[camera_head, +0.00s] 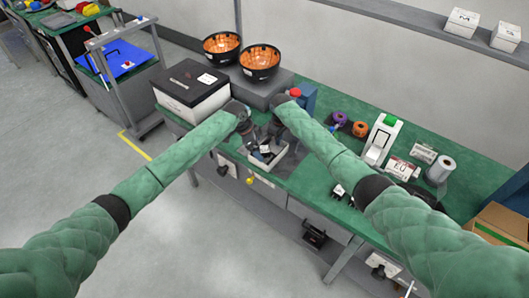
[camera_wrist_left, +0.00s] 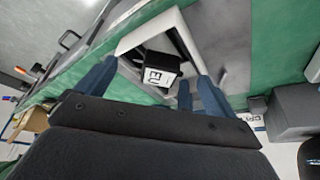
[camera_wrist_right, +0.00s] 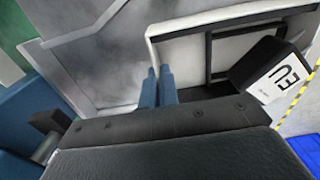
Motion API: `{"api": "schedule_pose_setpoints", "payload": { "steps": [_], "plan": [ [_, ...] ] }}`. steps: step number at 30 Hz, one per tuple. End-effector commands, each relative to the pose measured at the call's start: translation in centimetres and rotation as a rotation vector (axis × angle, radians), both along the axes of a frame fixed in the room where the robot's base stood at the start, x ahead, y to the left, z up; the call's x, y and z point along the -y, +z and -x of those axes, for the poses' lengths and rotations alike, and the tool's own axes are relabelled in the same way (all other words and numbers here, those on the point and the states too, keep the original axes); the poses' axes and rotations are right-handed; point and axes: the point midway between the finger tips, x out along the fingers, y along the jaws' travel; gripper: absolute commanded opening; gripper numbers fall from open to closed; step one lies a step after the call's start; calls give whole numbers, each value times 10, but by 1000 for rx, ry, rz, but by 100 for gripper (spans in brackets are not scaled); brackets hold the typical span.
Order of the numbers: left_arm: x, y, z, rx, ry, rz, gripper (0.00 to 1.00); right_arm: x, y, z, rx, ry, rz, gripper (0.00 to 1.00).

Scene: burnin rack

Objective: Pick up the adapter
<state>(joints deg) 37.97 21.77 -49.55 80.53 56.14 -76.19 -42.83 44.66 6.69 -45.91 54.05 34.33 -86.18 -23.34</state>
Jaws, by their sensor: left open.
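The adapter is a dark block with a white "EU" label. It lies in a white-rimmed tray (camera_head: 272,165) on the green bench, and the adapter (camera_head: 264,149) is small and partly hidden among dark parts in the head view. In the left wrist view the adapter (camera_wrist_left: 162,66) sits between the spread blue fingers of my open left gripper (camera_wrist_left: 156,72), with no clear contact. In the right wrist view the adapter (camera_wrist_right: 268,76) leans by the tray's right side.
A black-lidded white box (camera_head: 192,92) and two orange-lined bowls (camera_head: 260,62) stand behind the tray. A blue box with a red button (camera_head: 302,98) is close by my right arm. Tape rolls and a white dispenser (camera_head: 381,140) are to the right.

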Motion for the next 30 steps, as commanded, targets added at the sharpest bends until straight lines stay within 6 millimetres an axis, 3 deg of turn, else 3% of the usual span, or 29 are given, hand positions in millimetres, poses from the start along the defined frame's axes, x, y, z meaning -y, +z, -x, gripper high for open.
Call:
{"api": "schedule_pose_setpoints", "payload": {
  "steps": [4,11,19,21,30],
  "plan": [
    [7,-16,-1,0,-1,0,94,0,0,0,0,0,0,0],
    [8,-19,-1,1,-1,0,94,0,0,0,0,0,0,0],
    [8,-19,-1,1,-1,0,45,0,0,0,0,0,0,0],
    [8,-18,-2,1,-1,0,39,0,0,0,0,0,0,0],
    [8,-12,-2,2,0,1,39,0,0,0,0,0,0,0]
  ]
}}
